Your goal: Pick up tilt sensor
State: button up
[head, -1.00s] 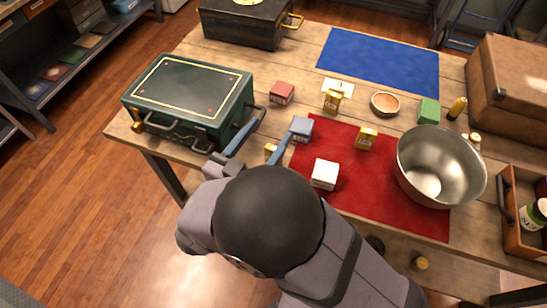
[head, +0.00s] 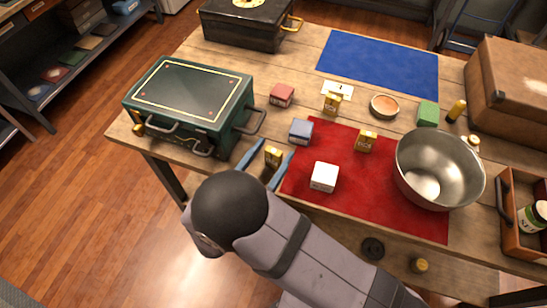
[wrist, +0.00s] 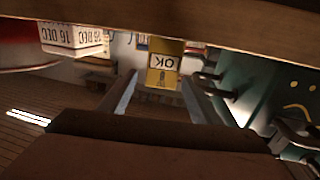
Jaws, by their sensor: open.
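No label in view reads tilt sensor, so I cannot tell for sure which item it is. A small yellow box (head: 273,156) stands on the wood at the table's near edge, left of the red mat. In the wrist view this yellow box (wrist: 163,66) shows a pale label with upside-down "OK" lettering. My gripper (head: 267,163) is open, with its blue-grey fingers on either side of the box. In the wrist view the fingers also flank it, with gaps visible. Two similar yellow boxes stand farther off, one by a white card (head: 332,104) and one on the mat (head: 366,141).
A green case (head: 190,100) stands close on the left. A blue block (head: 301,131) and a white block (head: 324,177) stand near my gripper, the white one on the red mat (head: 400,215). A metal bowl (head: 440,168) is at right. A red block (head: 282,95) stands behind.

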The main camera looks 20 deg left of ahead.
aim_at(275, 149)
jog(key=shift+w+d+p, duration=0.2)
jog(key=shift+w+p, duration=0.3)
jog(key=shift+w, duration=0.8)
jog(key=shift+w+d+p, duration=0.15)
jog(key=shift+w+p, duration=0.3)
jog(key=shift+w, duration=0.8)
jog(key=c, duration=1.2)
